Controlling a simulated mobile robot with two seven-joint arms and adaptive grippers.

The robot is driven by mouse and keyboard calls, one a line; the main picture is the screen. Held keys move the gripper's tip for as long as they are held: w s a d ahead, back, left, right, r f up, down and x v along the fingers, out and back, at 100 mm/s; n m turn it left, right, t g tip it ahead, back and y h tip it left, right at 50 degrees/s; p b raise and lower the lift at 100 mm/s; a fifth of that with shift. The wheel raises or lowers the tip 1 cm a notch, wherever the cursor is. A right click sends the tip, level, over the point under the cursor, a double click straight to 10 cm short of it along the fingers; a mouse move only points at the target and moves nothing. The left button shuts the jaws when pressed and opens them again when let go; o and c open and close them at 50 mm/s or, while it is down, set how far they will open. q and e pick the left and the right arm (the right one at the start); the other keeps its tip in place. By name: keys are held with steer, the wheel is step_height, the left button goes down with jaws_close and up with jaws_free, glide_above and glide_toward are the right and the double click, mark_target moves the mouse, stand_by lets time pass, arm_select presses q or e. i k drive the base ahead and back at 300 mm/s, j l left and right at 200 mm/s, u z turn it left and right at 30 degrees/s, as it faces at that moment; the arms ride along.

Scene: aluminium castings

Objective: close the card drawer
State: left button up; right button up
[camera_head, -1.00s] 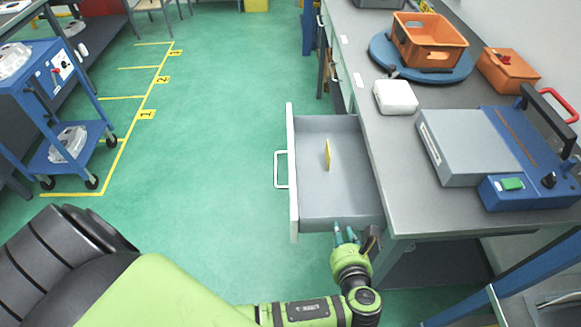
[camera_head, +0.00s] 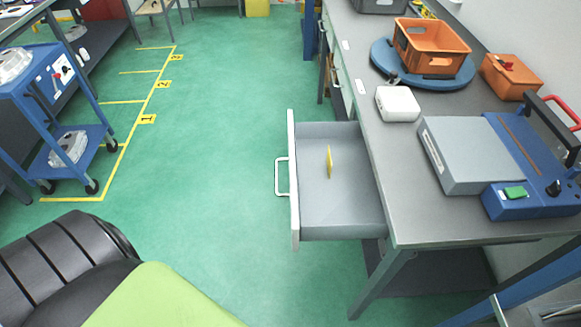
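The card drawer (camera_head: 350,219) is pulled far out to the left from under the grey bench. Its white front (camera_head: 293,205) with a pale bar handle (camera_head: 281,177) faces left, over the green floor. Inside, a yellow upright card (camera_head: 330,161) stands on the grey drawer bottom, and the rest of the drawer looks empty. Neither of my grippers is in view. Only a green and black part of my own body shows at the lower left, apart from the drawer.
On the grey bench (camera_head: 408,168) stand a white box (camera_head: 397,104), an orange crate (camera_head: 432,50) on a blue round plate (camera_head: 385,59), and a blue and grey device (camera_head: 463,155). The floor left of the drawer is clear. A blue cart (camera_head: 72,142) stands far left.

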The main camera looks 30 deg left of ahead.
mark_target(347, 205)
steer(key=i+j, duration=0.2)
steer(key=j, duration=0.2)
steer(key=i+j, duration=0.15)
steer(key=j, duration=0.25)
steer(key=i+j+u, duration=0.1)
steer(key=j, duration=0.3)
steer(key=i+j, duration=0.25)
steer(key=j+u, duration=0.05)
steer(key=j, duration=0.05)
